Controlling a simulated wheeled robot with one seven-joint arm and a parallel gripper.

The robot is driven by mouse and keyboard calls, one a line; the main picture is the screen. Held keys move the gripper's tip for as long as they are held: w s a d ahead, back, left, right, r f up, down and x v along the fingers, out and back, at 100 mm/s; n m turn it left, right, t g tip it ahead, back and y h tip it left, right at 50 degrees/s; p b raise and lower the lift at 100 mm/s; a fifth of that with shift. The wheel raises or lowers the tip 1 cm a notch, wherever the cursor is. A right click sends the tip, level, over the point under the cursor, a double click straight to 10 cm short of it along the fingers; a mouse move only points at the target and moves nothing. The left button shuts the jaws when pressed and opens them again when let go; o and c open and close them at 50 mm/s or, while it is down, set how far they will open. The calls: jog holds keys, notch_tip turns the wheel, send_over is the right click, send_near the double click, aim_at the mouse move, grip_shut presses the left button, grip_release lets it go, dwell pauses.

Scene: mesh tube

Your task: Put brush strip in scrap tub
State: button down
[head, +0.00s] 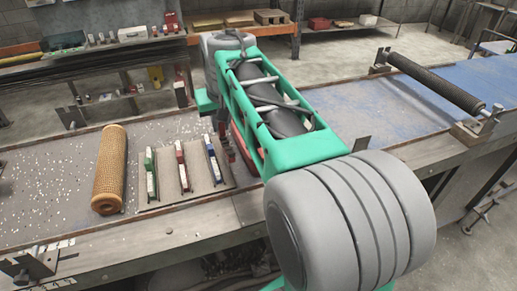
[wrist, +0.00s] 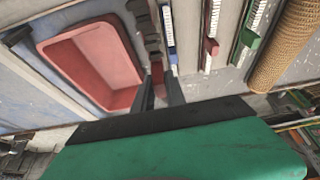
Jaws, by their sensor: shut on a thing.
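My gripper (wrist: 161,90) is shut on a dark, worn-looking brush strip (wrist: 146,32) with a reddish block between the fingers. The strip points away from my gripper in the wrist view. In the head view my gripper (head: 228,153) is low beside the tray at bench centre, and the held strip is mostly hidden by my arm. The red scrap tub (wrist: 72,70) is just left of the strip in the wrist view and looks empty. In the head view only a sliver of the tub (head: 240,147) shows behind my arm.
White-bristled strips with blue (head: 213,160), red (head: 182,165) and green (head: 150,175) grips lie in the grey tray (head: 200,187). A tan mesh tube (head: 110,170) lies left of it. A dark roller (head: 437,82) is mounted at right. Blue bench surface there is clear.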

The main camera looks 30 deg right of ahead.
jog(key=w+d+f+p, duration=0.1)
jog(key=d+f, duration=0.2)
jog(key=d, duration=0.2)
jog(key=w+d+f+p, duration=0.1)
jog(key=d+f, duration=0.2)
jog(key=d, duration=0.2)
jog(key=w+d+f+p, duration=0.1)
jog(key=d+f, duration=0.2)
jog(key=d, duration=0.2)
jog(key=shift+f+p, duration=0.3)
jog(key=shift+f, duration=0.05)
notch_tip(320, 180, down, 3)
jog(key=shift+a+r, duration=0.1)
jog(key=shift+r, duration=0.05)
jog(key=shift+f, duration=0.25)
jog(key=c, duration=1.4)
grip_release()
jog(key=shift+o, duration=0.2)
